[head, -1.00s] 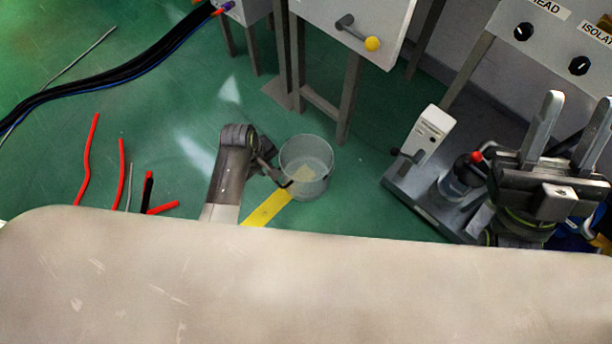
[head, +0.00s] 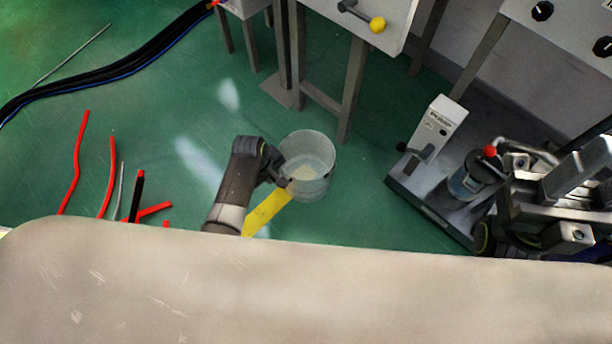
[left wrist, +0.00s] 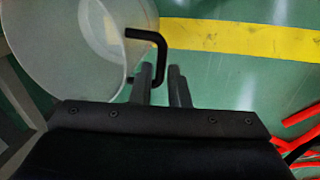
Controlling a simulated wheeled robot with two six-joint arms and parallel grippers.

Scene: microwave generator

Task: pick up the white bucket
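The white bucket (head: 308,150), pale and translucent, stands upright on the green floor. Its near edge is over the end of the yellow floor tape. My left gripper (head: 284,180) is at the bucket's left side, by its rim and handle. In the left wrist view the bucket (left wrist: 65,40) fills the upper left and its black handle (left wrist: 161,50) runs down to the two fingertips (left wrist: 160,82). The fingers are close together with a narrow gap; whether they press on the handle is unclear. My right gripper (head: 590,150) is at the right edge, fingers apart and empty.
Yellow tape (head: 267,212) lies left of the bucket. Red rods (head: 110,180) lie at the left, with black cables (head: 110,70) above. A metal stand (head: 352,90) is behind the bucket. A grey machine base (head: 430,205) is at the right. The pale panel (head: 300,290) covers the foreground.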

